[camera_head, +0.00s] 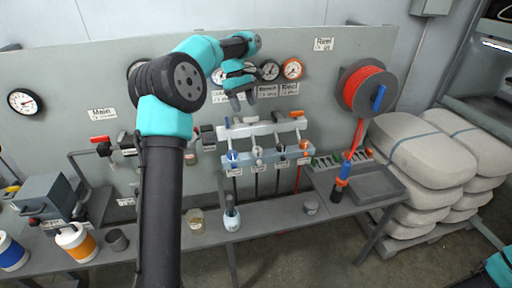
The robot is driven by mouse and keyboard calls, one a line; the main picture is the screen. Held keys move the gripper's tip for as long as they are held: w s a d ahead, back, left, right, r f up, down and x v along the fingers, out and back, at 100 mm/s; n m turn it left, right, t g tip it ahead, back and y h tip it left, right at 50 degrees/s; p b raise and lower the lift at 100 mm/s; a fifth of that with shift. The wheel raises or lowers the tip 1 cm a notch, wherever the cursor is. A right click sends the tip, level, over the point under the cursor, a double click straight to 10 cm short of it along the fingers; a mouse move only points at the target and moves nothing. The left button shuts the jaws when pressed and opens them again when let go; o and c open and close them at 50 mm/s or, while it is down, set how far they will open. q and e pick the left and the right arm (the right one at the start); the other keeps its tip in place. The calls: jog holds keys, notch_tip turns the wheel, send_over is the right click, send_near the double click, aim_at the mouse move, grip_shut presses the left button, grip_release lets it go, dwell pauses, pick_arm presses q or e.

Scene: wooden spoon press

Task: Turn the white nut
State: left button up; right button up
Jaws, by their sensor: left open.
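A small white nut (257,154) appears to sit in the row of coloured fittings on the pale-blue manifold bar (268,156), between a blue one on its left and another blue one on its right. It is too small to see in detail. My left gripper (242,101) is open and empty, pointing down in front of the grey panel. In the picture it is above the manifold and the white nut, apart from both. Only a teal piece of my right arm shows at the bottom right corner; its gripper is out of view.
A white upper rail (255,130) with levers lies between gripper and nut in the picture. Gauges and labels line the panel. A red hose reel (367,88) hangs at right. The grey bench (270,217) holds a spray bottle (231,214) and cups. White sacks (430,150) are stacked at right.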

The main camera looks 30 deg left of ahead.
aim_at(257, 148)
pick_arm(q)
jog(key=x, duration=1.7)
jog(key=shift+d, duration=0.1)
jog(key=c, duration=0.9)
